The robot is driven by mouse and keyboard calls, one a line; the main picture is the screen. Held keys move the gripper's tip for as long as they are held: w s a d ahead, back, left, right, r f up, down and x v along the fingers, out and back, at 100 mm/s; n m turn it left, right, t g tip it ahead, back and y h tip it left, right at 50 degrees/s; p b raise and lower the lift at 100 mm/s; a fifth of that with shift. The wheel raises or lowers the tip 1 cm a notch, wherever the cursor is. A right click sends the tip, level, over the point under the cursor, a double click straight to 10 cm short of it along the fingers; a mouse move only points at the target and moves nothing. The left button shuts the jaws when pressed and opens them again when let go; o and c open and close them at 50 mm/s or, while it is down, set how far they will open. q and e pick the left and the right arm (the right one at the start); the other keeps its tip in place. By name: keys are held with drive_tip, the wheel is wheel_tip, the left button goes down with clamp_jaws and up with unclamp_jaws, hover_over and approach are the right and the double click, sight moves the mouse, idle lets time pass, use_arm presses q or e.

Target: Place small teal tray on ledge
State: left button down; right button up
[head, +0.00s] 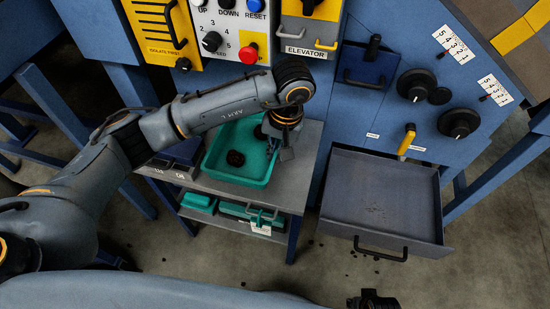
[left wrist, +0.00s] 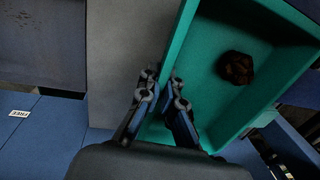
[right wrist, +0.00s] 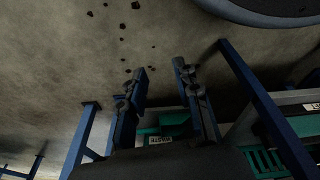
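A teal tray (head: 218,160) with a dark round lump (head: 235,158) in it is at the grey top of the stand below the control panel; I cannot tell whether it rests there or is slightly raised. My left gripper (head: 287,152) is at its right side. In the left wrist view the fingers (left wrist: 163,92) straddle the rim of the tray (left wrist: 225,115), close together on its wall. Smaller teal containers (head: 199,203) sit on the lower shelf. My right gripper (right wrist: 160,85) is open and empty, low over the floor; its tip shows at the bottom in the head view.
The stand's grey top (head: 303,160) has bare room right of the tray. A large grey drawer (head: 385,195) stands pulled out at the right, with dark crumbs in it and on the floor. A teal bin with a label (right wrist: 172,122) shows in the right wrist view.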

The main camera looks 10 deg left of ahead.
sight(275, 167)
use_arm(q)
drive_tip(key=shift+w+f, duration=0.2)
drive_tip(key=shift+w, duration=0.05)
drive_tip(key=f, duration=0.4)
drive_tip(key=shift+w+a, duration=0.15)
drive_tip(key=shift+w, duration=0.15)
use_arm(e)
drive_tip(key=shift+w+r, duration=0.2)
drive_tip(key=shift+r, duration=0.3)
use_arm(q)
drive_tip(key=shift+f, duration=0.1)
use_arm(e)
drive_tip(key=shift+w+r, duration=0.1)
use_arm(q)
drive_tip(key=c, duration=1.5)
unclamp_jaws()
use_arm(e)
drive_tip(key=shift+w+r, duration=0.15)
drive_tip(key=shift+r, duration=0.1)
